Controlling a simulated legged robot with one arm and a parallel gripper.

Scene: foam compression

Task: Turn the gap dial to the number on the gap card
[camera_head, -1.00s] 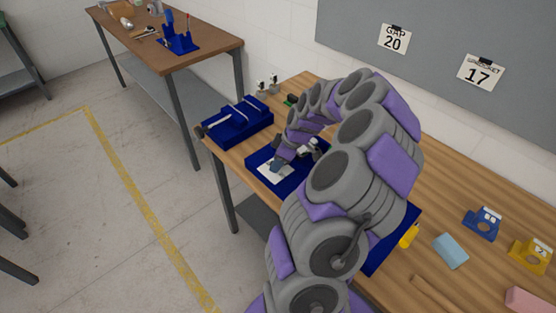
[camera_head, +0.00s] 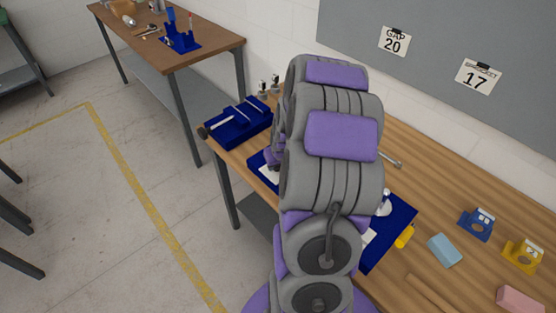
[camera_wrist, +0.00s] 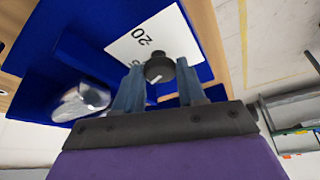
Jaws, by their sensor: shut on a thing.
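The gap card (camera_head: 394,40) hangs on the grey board in the head view and reads "GAP 20". In the wrist view the gap dial (camera_wrist: 159,67) is a dark round knob with a short white mark. It stands over a white scale plate (camera_wrist: 168,33) where "20" is readable, on a blue base (camera_wrist: 85,28). My gripper (camera_wrist: 160,80) is shut on the knob, with its two blue-grey fingers on either side. Other numbers on the plate are hidden or unclear. In the head view my arm hides the gripper and dial.
A second card (camera_head: 478,76) reads "17". A blue fixture (camera_head: 238,122) stands at the table's left end. Blue (camera_head: 476,224) and yellow (camera_head: 522,255) blocks, a light blue block (camera_head: 445,250) and a pink block (camera_head: 520,299) lie right. A shiny metal part (camera_wrist: 80,103) sits beside the dial.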

